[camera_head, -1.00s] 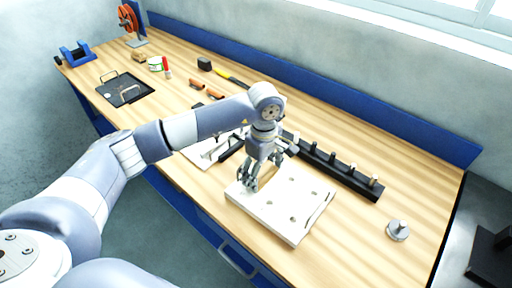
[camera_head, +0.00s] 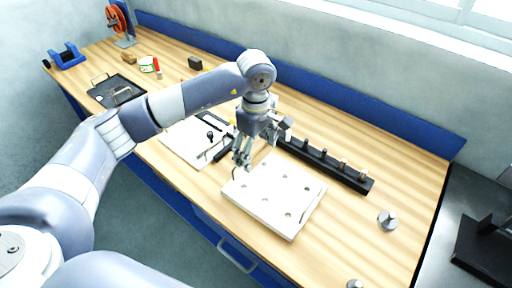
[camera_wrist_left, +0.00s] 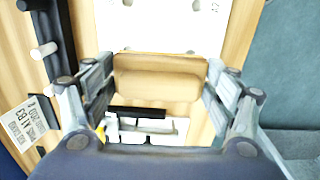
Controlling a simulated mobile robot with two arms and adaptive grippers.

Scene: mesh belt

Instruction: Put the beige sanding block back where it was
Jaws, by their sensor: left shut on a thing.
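The beige sanding block (camera_wrist_left: 160,77) sits crosswise between the fingers of my left gripper (camera_wrist_left: 158,82) in the left wrist view. The gripper is shut on it. In the head view my left gripper (camera_head: 243,160) points down near the back left edge of a white board with holes (camera_head: 262,203). The block cannot be made out clearly there, behind the fingers. My right gripper is not in view.
A black rack with several pegs (camera_head: 330,168) stands behind the board. A white panel with black parts (camera_head: 183,143) lies left of it. A grey metal knob (camera_head: 388,221) stands at the right. A dark tray (camera_head: 118,92) and a brown block (camera_head: 128,58) are far left.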

